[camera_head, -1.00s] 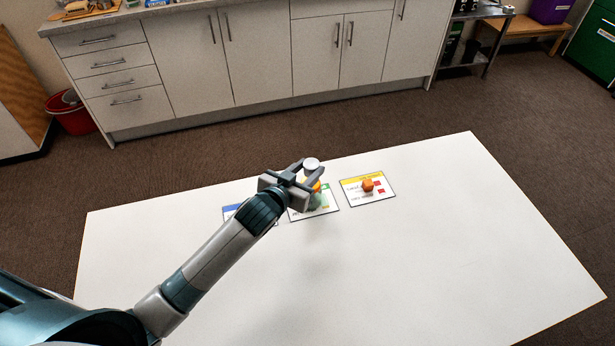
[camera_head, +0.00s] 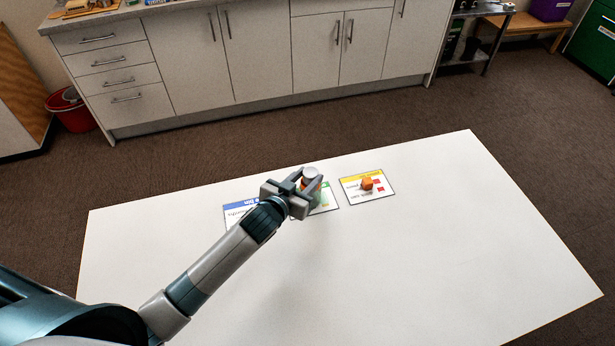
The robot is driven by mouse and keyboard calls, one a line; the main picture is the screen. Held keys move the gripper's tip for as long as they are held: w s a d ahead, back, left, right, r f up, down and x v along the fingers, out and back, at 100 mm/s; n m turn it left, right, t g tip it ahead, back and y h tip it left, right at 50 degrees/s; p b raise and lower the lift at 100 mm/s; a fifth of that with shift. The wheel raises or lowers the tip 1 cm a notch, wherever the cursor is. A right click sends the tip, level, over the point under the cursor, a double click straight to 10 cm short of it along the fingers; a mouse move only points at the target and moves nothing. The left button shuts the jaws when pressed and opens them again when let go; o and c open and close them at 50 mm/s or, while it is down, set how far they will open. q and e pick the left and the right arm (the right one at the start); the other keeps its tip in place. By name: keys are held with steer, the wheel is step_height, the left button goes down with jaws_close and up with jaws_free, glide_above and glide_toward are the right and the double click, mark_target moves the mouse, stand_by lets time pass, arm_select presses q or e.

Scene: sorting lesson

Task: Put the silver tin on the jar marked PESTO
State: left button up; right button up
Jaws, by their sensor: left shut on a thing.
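My left gripper (camera_head: 312,181) is shut on a small container (camera_head: 311,171) with a pale grey-white round top and an orange-red side. It is held upright over the green-headed card (camera_head: 330,203). The fingers hide part of it, and I cannot tell whether it touches the card. I cannot make out a separate silver tin or a jar marked PESTO; no such label is readable. My right gripper is not in view.
A blue-headed card (camera_head: 236,212) lies left, partly behind my arm. The rest of the white table (camera_head: 420,270) is clear. Cabinets (camera_head: 260,60) stand beyond.

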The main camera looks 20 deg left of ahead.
arm_select(q)
steer(key=o, duration=1.1)
steer(key=shift+f, duration=0.1)
steer(key=shift+s, duration=0.1)
steer(key=shift+b+v, duration=1.05)
steer(key=shift+v, duration=4.95)
